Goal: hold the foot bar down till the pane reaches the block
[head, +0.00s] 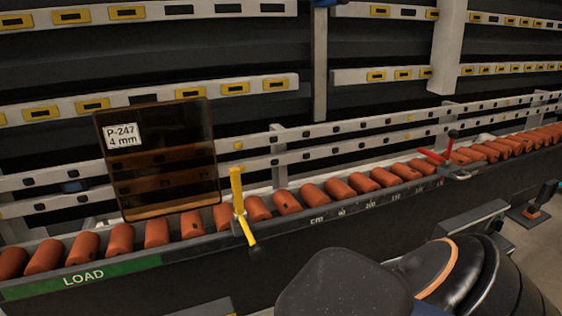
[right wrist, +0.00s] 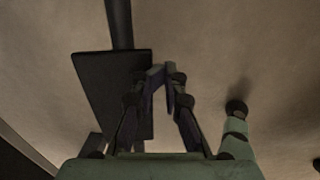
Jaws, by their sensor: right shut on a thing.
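The pane (head: 160,165) is a brown, see-through sheet labelled "P-247 4 mm". It stands upright on the rollers at the left of the head view, above the green LOAD strip. A yellow stop (head: 238,190) is just right of the pane, and a red stop (head: 435,157) is farther right along the rail; I cannot tell which is the block. In the right wrist view my right gripper (right wrist: 166,78) has its fingertips together at the edge of a dark flat bar (right wrist: 112,95), probably the foot bar. The exact contact is too dark to see. My left gripper is not in view.
Orange rollers (head: 338,189) run in a line to the right, clear between the two stops. White rails with yellow inserts stand behind them. A grey box (head: 472,222) and a small pedal-like device (head: 536,205) are at the right, near the floor.

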